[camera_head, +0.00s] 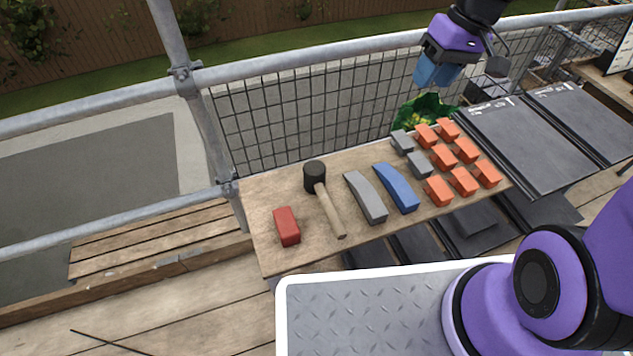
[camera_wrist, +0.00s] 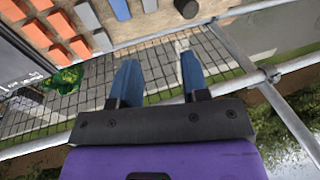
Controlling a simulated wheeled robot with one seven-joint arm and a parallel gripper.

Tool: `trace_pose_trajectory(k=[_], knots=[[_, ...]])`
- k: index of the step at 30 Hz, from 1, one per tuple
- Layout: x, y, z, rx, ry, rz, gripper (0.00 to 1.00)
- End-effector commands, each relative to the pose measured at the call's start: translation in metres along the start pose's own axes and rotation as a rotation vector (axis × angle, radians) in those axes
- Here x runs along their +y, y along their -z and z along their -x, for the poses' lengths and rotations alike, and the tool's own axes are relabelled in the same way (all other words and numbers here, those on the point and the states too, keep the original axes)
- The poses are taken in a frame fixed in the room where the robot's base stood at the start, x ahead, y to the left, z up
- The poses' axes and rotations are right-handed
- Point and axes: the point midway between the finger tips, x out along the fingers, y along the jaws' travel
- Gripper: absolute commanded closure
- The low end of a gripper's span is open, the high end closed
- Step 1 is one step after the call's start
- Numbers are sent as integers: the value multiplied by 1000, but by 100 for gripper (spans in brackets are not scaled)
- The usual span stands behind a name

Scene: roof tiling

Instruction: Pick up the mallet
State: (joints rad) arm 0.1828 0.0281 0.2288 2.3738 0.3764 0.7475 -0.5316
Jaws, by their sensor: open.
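The mallet (camera_head: 329,208) lies on the wooden board, with a black cylindrical head (camera_head: 314,177) at the far side and a pale wooden handle pointing toward me. In the wrist view its black head (camera_wrist: 187,8) shows at the top edge, with the handle out of frame. My gripper (camera_head: 430,76) is raised above the mesh railing, to the right of and apart from the mallet. In the wrist view its two blue fingers (camera_wrist: 160,72) are spread with nothing between them.
A red block (camera_head: 287,226) lies left of the mallet. A grey curved piece (camera_head: 366,197) and a blue curved piece (camera_head: 397,188) lie to its right, then several orange blocks (camera_head: 443,156). The metal railing (camera_head: 330,62) with mesh stands behind the board (camera_head: 262,195). Dark tiles (camera_head: 530,140) lie right.

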Motion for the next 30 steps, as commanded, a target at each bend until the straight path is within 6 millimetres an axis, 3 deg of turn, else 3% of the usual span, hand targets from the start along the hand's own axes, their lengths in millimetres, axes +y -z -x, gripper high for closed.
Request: trace_pose_trajectory(k=[12,30], knots=[[16,39,-124,-99,263,35,58],[5,44,-296,-96,645,-25,58]])
